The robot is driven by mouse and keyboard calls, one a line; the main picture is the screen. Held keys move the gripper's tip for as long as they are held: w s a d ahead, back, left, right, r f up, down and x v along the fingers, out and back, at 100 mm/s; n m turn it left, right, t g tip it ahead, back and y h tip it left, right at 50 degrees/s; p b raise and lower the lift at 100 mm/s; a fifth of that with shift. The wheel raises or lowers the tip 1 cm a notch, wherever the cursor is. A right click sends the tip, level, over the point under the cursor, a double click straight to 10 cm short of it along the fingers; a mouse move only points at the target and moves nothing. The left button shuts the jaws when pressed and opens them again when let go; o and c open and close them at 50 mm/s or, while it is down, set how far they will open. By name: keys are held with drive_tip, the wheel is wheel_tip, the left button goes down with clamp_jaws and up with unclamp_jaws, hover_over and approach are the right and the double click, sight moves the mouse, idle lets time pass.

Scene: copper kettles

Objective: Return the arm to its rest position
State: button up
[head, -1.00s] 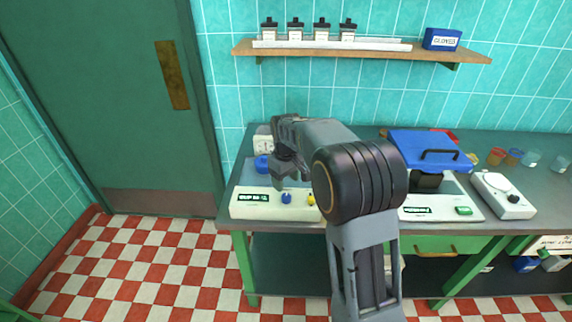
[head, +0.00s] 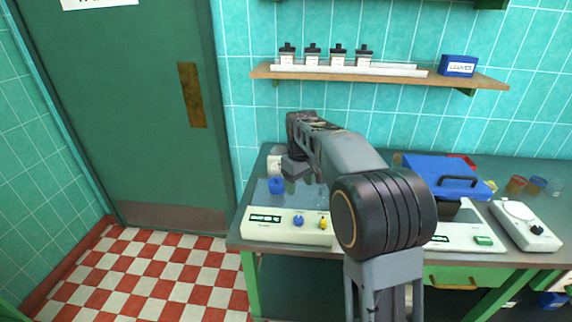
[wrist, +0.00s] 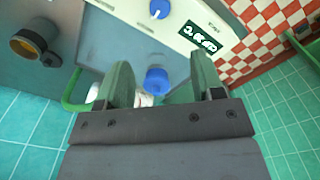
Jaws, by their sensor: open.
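My arm rises from the lower middle of the head view, bends at a large dark joint and reaches over the left part of the bench. My gripper (head: 297,170) hangs near a small blue object (head: 276,185) by the white control unit (head: 288,227). In the wrist view my gripper (wrist: 160,68) has its two green fingers spread apart with nothing held. The blue object (wrist: 157,80) shows in the gap between them, beyond the fingers. The arm hides part of the bench middle.
A blue-lidded device (head: 440,175) and a white scale-like unit (head: 525,225) stand to the right on the bench (head: 385,168). A wall shelf (head: 380,76) holds several small bottles and a blue box (head: 459,65). The checkered floor (head: 165,270) at left is clear.

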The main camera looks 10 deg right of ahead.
drive_tip(key=s+f+m+t, duration=0.3)
drive_tip(key=s+m, duration=0.2)
drive_tip(key=s, duration=1.8)
drive_tip(key=shift+s+t, duration=0.15)
drive_tip(key=shift+t, duration=0.25)
